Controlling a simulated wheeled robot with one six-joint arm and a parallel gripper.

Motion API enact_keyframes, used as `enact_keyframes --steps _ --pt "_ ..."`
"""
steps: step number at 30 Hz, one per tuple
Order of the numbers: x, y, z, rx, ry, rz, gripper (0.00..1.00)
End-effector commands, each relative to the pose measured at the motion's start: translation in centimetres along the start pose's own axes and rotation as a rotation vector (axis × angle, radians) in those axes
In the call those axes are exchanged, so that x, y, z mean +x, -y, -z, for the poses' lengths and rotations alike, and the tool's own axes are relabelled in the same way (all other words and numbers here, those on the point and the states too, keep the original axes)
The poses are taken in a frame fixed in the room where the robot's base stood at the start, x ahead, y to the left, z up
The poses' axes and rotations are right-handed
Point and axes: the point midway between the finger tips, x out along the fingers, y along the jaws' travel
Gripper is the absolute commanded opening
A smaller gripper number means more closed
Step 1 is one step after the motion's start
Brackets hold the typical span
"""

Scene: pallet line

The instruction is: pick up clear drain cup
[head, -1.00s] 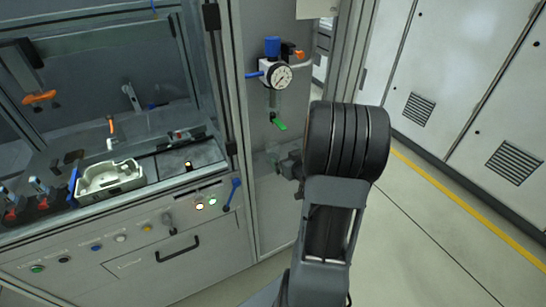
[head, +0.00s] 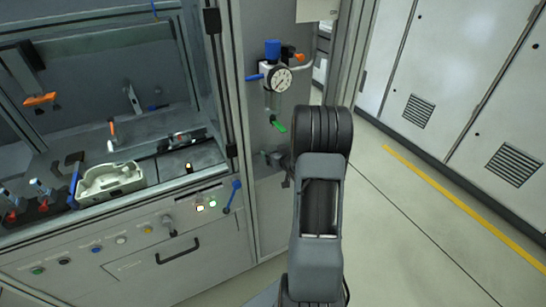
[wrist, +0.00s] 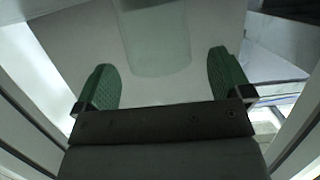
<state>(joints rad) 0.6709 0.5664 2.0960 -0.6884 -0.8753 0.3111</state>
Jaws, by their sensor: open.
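The clear drain cup (head: 271,101) hangs upright under the pressure gauge on the grey cabinet post. In the wrist view it shows as a pale, see-through greenish cylinder (wrist: 155,42) at the top centre. My gripper (wrist: 163,62) is open, with a green-padded finger on each side of the picture. The cup's lower end appears between the fingertips, with a gap on both sides; I cannot tell how deep it sits. In the head view my gripper is mostly hidden behind my wrist, below the cup.
The gauge (head: 281,79) has a blue knob (head: 272,48) above it. The workstation with a pale tray (head: 109,181) stands left. Open floor (head: 400,230) lies right, before white cabinets.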

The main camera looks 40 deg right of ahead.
Motion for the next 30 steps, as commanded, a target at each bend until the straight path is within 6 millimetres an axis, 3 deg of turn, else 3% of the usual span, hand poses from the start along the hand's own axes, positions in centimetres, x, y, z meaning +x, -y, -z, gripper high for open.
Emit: enact_keyframes --steps 6,16,30 --pt "2.6 0.0 0.1 0.000 0.000 0.001 0.97" --pt "3.1 0.0 0.1 0.001 0.000 -0.001 0.97" --pt "3.1 -0.1 0.1 0.001 0.000 -0.001 0.53"
